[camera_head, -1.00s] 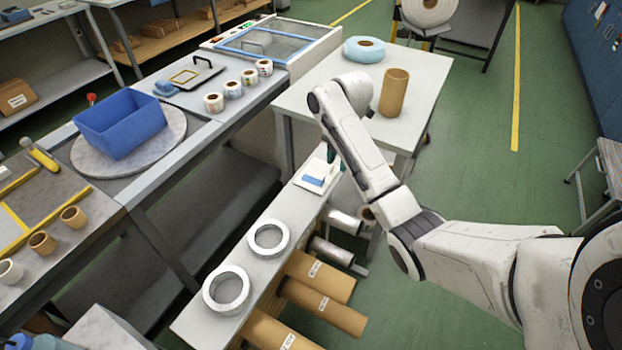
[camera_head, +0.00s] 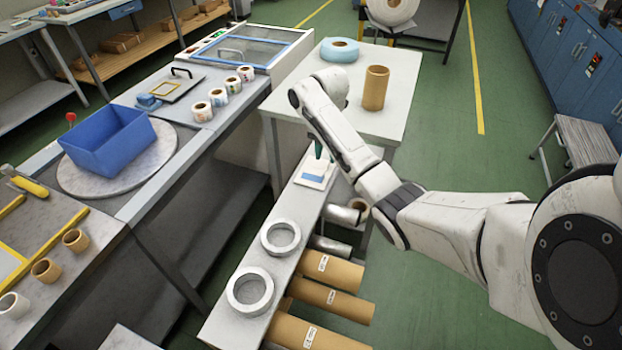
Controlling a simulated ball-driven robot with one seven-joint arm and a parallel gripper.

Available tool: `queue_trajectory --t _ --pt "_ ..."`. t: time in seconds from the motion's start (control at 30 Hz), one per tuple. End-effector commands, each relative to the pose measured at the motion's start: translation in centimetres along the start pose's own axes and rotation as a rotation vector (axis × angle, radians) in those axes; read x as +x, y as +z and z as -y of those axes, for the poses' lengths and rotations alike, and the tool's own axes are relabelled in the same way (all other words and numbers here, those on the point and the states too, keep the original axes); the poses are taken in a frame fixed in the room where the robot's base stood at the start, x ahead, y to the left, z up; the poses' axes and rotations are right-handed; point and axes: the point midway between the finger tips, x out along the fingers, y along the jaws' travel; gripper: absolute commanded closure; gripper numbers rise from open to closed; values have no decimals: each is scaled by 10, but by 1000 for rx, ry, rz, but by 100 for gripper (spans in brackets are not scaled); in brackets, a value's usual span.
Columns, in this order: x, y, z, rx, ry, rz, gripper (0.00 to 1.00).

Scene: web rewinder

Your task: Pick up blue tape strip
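The blue tape strip (camera_head: 313,177) is a small blue patch lying on a white pad (camera_head: 303,184). The pad is at the far end of the narrow white bench, just left of my forearm. My white arm reaches in from the right and bends at a joint above the far table. My gripper is hidden behind my forearm, so its fingers and its distance from the strip do not show. A small dark green piece (camera_head: 319,149) stands at the pad's far edge, partly behind my forearm; I cannot tell what it is.
Two silver rings (camera_head: 251,291) lie on the narrow bench (camera_head: 225,324), with brown tubes (camera_head: 330,297) below. A blue bin (camera_head: 107,141) is at left.

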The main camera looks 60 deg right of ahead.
Motion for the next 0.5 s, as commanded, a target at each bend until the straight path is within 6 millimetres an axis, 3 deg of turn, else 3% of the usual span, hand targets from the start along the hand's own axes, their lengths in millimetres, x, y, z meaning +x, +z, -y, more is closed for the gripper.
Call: queue_trajectory --t 0.1,0.37,0.5 --pt "18 -1 0 0 -2 -2 67" --pt "36 -1 -1 -1 -2 -1 67" --pt "56 -2 -4 -1 -3 -2 67"
